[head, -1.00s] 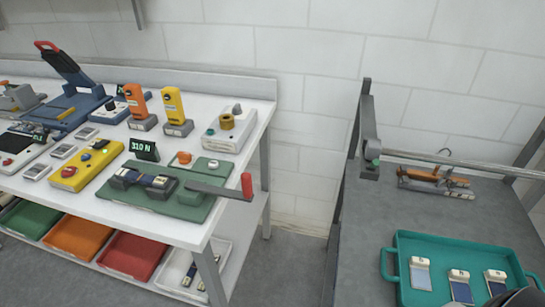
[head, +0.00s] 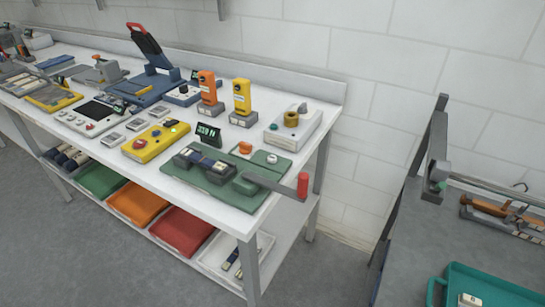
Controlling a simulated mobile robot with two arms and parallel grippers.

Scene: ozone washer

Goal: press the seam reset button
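Neither gripper is in view. No readable label marks the seam reset button, so I cannot tell which button it is.
Orange and yellow upright devices stand behind. Colored trays sit on the lower shelf. A gap separates the bench from a grey table (head: 415,250) with a teal tray (head: 450,285); floor is open in front.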

